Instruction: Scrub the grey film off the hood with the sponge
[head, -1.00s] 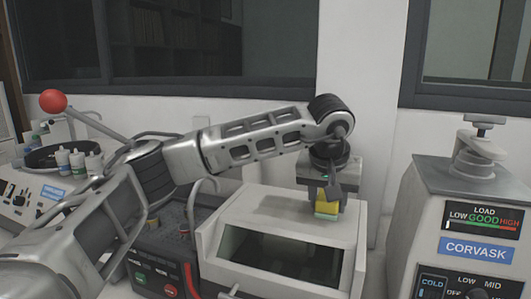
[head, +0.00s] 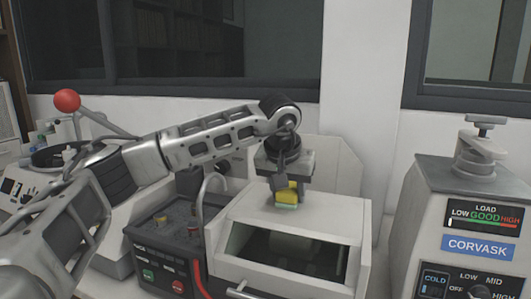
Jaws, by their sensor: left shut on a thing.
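My left gripper (head: 286,190) points down over the hood and is shut on the sponge (head: 286,195), which is yellow with a pale green underside. The hood (head: 330,225) is a white box with a dark front opening, in the middle of the head view. The sponge is at the left part of the hood's top, against it or just above it; I cannot tell which. I cannot make out a distinct grey film on the top from here. My right gripper is not in view.
Left of the hood stands a dark unit with green and red buttons (head: 150,262) and a curved pipe. A lever with a red ball (head: 67,100) rises further left. The Corvask press (head: 470,220) stands at the right. A wall is close behind.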

